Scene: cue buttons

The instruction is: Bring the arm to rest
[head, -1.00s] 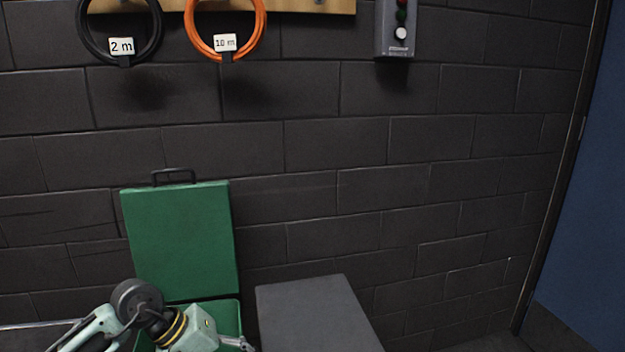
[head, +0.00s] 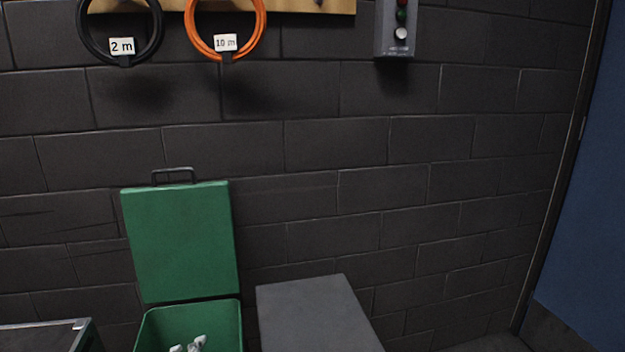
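Neither of my grippers shows in the head view, and no part of my arms can be made out. The green box (head: 151,327) stands at the lower left with its lid (head: 182,243) raised against the wall. Small pale objects (head: 190,345) lie inside it at the bottom edge, cut off by the frame; I cannot tell what they are.
A grey block (head: 312,315) stands right of the green box. A dark case with a metal edge (head: 45,336) is at the lower left. A button box (head: 396,28), a black cable (head: 83,37) and an orange cable (head: 262,30) hang on the wall.

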